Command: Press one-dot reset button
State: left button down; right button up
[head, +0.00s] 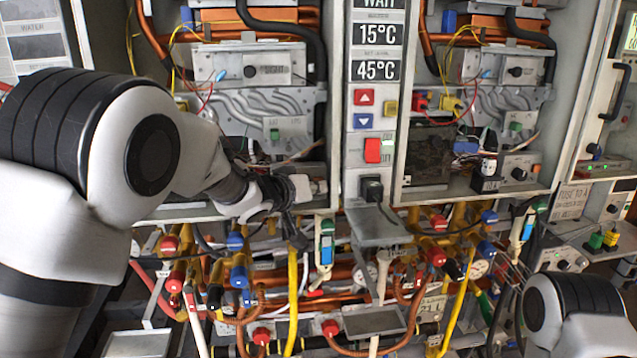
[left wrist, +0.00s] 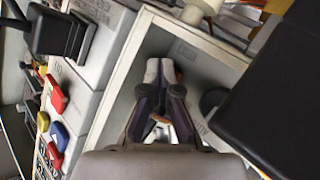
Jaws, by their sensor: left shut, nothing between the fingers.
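My left gripper (head: 302,188) is at the lower right of the left heater cabinet, in front of a small pale panel. In the left wrist view its fingers (left wrist: 160,72) are together, with nothing seen between them. The fingertips are over a grey panel (left wrist: 226,68) with a small label and a dark round knob (left wrist: 212,101) to the right. The fingers hide part of that panel, and I cannot tell whether they touch it. I cannot make out a one-dot reset button. My right gripper is not in view; only part of my right arm shows at the lower right.
The central control strip has a red arrow button (head: 363,97), a blue arrow button (head: 363,121), a yellow button (head: 391,102) and a red rocker switch (head: 373,150). A black plug (head: 371,188) sticks out below. Pipes and valves crowd the space under the cabinets.

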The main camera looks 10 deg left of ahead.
pick_arm(q)
jog(key=shift+w, duration=0.15)
dwell(0.4)
jog(key=shift+s+d, duration=0.25)
jog(key=shift+s, duration=0.65)
jog(key=s, duration=0.2)
jog(key=s+d, duration=0.1)
jog(key=s, duration=0.1)
jog(key=shift+s+d+b, duration=0.15)
jog(key=shift+s+b, duration=0.25)
